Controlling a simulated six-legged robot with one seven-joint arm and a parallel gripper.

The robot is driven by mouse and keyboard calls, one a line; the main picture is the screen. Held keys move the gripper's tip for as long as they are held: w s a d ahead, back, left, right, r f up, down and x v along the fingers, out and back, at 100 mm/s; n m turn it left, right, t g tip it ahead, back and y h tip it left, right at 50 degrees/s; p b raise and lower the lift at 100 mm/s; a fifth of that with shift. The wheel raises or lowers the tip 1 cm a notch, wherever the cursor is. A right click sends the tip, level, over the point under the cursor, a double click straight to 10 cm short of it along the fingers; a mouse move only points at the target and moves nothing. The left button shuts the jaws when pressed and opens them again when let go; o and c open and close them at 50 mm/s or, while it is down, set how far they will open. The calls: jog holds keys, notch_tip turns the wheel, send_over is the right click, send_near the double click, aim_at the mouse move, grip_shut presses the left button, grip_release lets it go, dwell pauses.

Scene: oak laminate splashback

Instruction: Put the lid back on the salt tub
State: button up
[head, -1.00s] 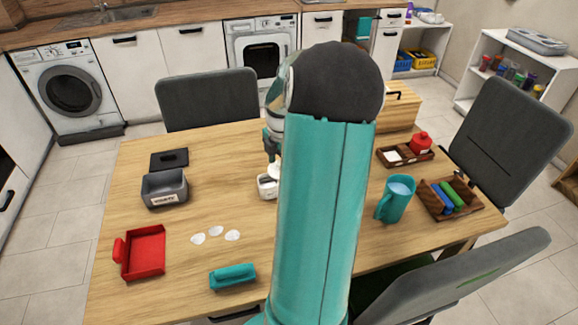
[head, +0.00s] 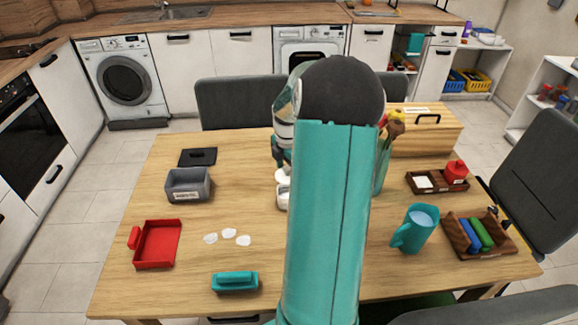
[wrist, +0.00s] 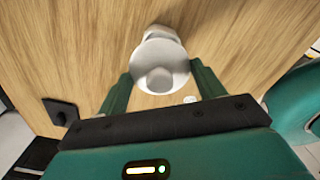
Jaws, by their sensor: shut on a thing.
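A white round lid (wrist: 150,58) with a knob is between the green fingers of my gripper (wrist: 162,76) in the wrist view. My gripper (head: 280,158) is shut on the lid, which also shows in the head view (head: 281,175). The white salt tub (head: 283,198) stands on the table just below the lid, partly hidden by my arm. In the wrist view the tub (wrist: 162,32) shows only as a white edge beyond the lid. I cannot tell whether lid and tub touch.
A grey labelled box (head: 188,186), a dark flat lid (head: 198,157), a red tray (head: 158,244), white discs (head: 229,234) and a teal block (head: 235,282) lie left. A teal jug (head: 415,230), wooden trays (head: 463,240) and a wooden box (head: 425,135) stand right.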

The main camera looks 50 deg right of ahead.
jog(key=shift+a+f, duration=0.1)
jog(key=shift+f, duration=2.5)
jog(key=shift+f, duration=0.2)
jog(key=o, duration=1.2)
jog(key=shift+c, duration=0.2)
jog(key=shift+r, duration=0.1)
jog(key=shift+r, duration=3.45)
jog(key=shift+c, duration=0.2)
